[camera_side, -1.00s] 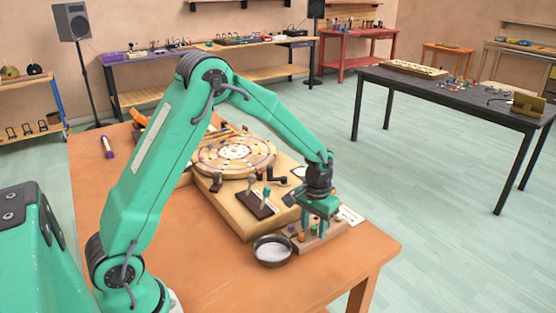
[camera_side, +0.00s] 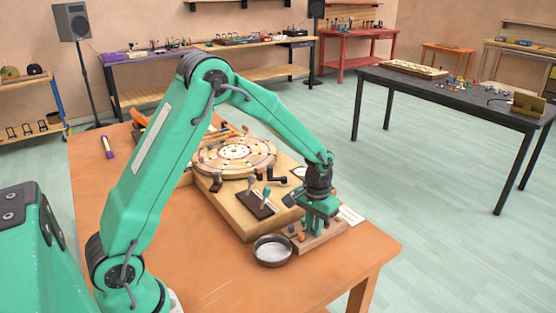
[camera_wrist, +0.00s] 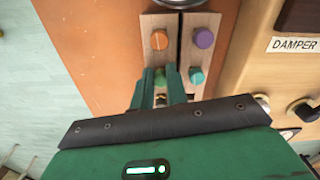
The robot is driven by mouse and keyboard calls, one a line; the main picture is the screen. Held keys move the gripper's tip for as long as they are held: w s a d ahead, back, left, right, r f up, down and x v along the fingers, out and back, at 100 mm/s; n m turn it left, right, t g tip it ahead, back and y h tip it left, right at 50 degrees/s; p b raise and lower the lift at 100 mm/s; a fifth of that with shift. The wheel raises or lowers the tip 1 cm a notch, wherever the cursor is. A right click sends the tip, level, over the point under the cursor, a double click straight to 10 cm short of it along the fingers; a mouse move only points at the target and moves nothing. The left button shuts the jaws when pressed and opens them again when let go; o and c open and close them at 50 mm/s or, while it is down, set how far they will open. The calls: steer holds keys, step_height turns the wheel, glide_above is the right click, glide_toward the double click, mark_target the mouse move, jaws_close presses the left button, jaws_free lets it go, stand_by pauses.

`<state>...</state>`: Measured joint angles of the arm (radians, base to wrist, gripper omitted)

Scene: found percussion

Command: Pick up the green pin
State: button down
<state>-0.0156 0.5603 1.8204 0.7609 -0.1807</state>
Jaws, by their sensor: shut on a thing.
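My gripper (camera_wrist: 161,88) is over the wooden pin block (camera_side: 329,235) at the table's front right. In the wrist view its two dark green fingers are close together, shut on the green pin (camera_wrist: 160,77), which is mostly hidden between them. An orange pin (camera_wrist: 159,40), a purple pin (camera_wrist: 203,38) and a teal pin (camera_wrist: 196,75) stand in the block beside it. In the side view my gripper (camera_side: 313,227) hides the green pin. I cannot tell whether the pin is clear of its hole.
A metal bowl (camera_side: 272,261) stands just left of the block. Behind is a wooden instrument board (camera_side: 232,207) with a round disc (camera_side: 235,153), levers and a DAMPER label (camera_wrist: 295,45). A purple tube (camera_side: 107,147) lies at the far left. The orange table (camera_side: 200,265) is clear in front.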

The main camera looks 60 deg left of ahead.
steer(key=shift+r, duration=0.2)
steer(key=shift+r, duration=0.6)
steer(key=r, duration=0.1)
steer(key=d+r, duration=0.1)
steer(key=r, duration=0.1)
steer(key=shift+s+r, duration=0.1)
steer(key=shift+s, duration=0.1)
steer(key=s+d+r, duration=0.5)
steer(key=d+r, duration=0.1)
steer(key=d, duration=0.3)
steer(key=shift+s, duration=0.25)
steer(key=shift+w+r, duration=0.1)
steer(key=shift+r, duration=0.05)
